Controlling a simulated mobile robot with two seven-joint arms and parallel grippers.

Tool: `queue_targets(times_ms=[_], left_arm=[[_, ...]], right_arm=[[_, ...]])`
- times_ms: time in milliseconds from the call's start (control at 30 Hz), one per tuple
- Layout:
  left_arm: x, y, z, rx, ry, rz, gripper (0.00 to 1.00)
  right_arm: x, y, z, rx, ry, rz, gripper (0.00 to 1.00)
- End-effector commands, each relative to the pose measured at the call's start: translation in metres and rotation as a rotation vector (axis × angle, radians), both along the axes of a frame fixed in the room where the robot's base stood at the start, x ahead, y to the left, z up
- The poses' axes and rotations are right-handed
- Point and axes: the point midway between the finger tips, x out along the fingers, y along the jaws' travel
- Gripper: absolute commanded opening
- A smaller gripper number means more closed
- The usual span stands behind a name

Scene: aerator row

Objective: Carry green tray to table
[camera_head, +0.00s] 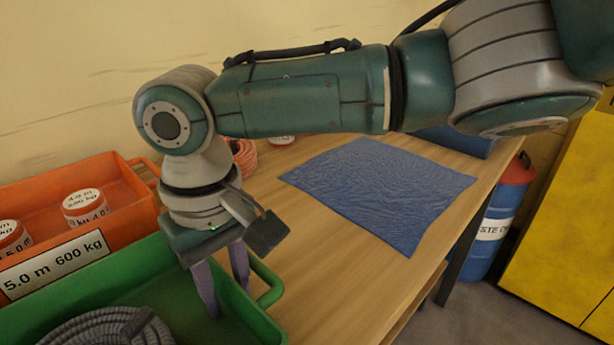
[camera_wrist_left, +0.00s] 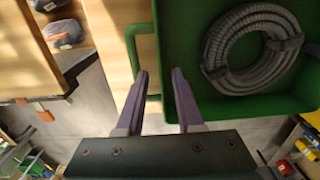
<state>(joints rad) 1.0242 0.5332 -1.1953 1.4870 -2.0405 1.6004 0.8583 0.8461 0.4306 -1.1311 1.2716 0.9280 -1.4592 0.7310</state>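The green tray (camera_head: 113,282) stands at the lower left of the head view, cut off by the frame edge, with a coiled grey hose (camera_head: 103,330) in it. In the left wrist view the tray (camera_wrist_left: 178,30) and hose (camera_wrist_left: 250,48) fill the upper right. My right gripper (camera_head: 226,296) points down at the tray's right end by its handle (camera_head: 275,288), its purple fingers apart. My left gripper (camera_wrist_left: 159,74) shows only in the wrist view, fingers apart near the tray's wall and a handle (camera_wrist_left: 130,55). Contact is unclear. The wooden table (camera_head: 335,265) lies to the right.
A blue mat (camera_head: 385,190) lies on the table. An orange crate (camera_head: 125,200) with labelled round items stands behind the green tray. A pinkish coil (camera_head: 246,157) sits near the wall. A blue barrel (camera_head: 485,255) and yellow cabinet (camera_head: 565,240) stand at the right.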

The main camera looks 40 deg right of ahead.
Motion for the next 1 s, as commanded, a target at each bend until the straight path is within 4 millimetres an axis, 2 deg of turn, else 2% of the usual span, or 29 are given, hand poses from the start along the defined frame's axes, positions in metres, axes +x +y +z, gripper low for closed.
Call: queue_targets(times_ms=[33, 200, 333, 433, 567, 800, 1000], left_arm=[[0.001, 0.0, 0.012, 0.0, -0.005, -0.001, 0.36], [0.001, 0.0, 0.039, 0.0, -0.003, 0.0, 0.36], [0.0, 0.0, 0.049, 0.0, 0.0, -0.001, 0.36], [0.0, 0.0, 0.051, 0.0, 0.001, -0.001, 0.36], [0.0, 0.0, 0.051, 0.0, 0.001, 0.0, 0.36], [0.0, 0.0, 0.051, 0.0, 0.001, 0.0, 0.36], [0.0, 0.0, 0.05, 0.0, 0.001, 0.0, 0.36]], right_arm=[[0.0, 0.0, 0.0, 0.0, 0.0, 0.0, 0.36], [0.0, 0.0, 0.0, 0.0, 0.0, 0.0, 0.36], [0.0, 0.0, 0.001, 0.001, -0.001, 0.0, 0.36], [0.001, 0.0, 0.01, 0.001, -0.002, 0.001, 0.36], [0.001, 0.0, 0.035, 0.002, -0.005, 0.001, 0.36], [0.001, 0.001, 0.088, 0.002, -0.004, 0.001, 0.36], [0.0, 0.0, 0.115, 0.001, -0.002, 0.0, 0.36]])
